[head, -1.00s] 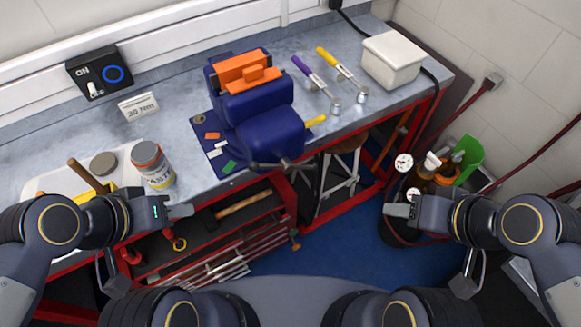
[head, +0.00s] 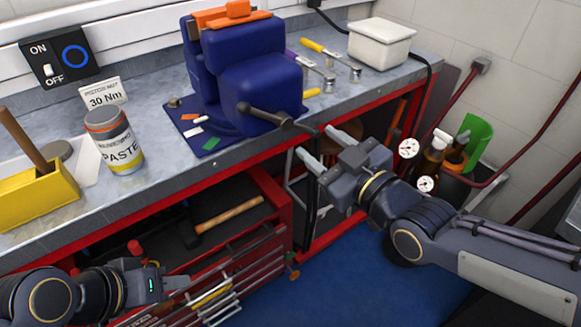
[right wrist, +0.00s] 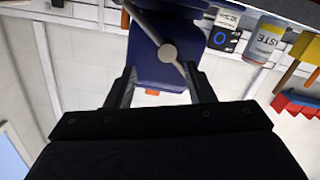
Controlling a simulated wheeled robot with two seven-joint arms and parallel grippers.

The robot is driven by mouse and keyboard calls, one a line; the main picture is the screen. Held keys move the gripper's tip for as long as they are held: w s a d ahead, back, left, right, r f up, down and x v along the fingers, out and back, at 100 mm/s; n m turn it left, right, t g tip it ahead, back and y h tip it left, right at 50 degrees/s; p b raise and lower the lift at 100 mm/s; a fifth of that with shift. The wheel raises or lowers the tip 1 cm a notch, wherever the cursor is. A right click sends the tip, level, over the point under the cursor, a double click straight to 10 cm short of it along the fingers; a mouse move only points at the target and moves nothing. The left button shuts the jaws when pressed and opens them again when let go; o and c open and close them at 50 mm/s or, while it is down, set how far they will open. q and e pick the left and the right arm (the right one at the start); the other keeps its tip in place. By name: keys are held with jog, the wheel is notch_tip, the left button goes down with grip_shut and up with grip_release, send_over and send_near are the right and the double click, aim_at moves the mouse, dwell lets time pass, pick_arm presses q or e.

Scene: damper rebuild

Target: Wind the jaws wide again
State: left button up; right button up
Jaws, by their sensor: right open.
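The blue vise (head: 245,75) stands on the bench. Its orange jaw pads (head: 230,14) are near the head view's top edge, and any gap between them is hard to tell. Its grey handle bar (head: 277,118) slopes down to the right from the front. My right gripper (head: 317,144) is open and empty, its fingertips close to the bar's lower right end; contact is unclear. In the right wrist view, the round screw end (right wrist: 168,53) and bar show just beyond the spread fingers (right wrist: 159,76). My left gripper (head: 180,284) is low at left, away from the vise.
A paste jar (head: 115,140), a yellow box (head: 38,195) and a 30 Nm sign (head: 104,95) stand left of the vise. Screwdrivers, small metal cylinders and a white bin (head: 380,43) are to its right. An open red drawer cabinet (head: 215,285) lies below.

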aim_at(288, 125)
jog(key=shift+n+y, duration=0.3)
jog(key=shift+y, duration=0.1)
jog(key=x, duration=0.8)
jog(key=shift+s+a, duration=0.2)
jog(key=shift+a, duration=0.3)
grip_shut()
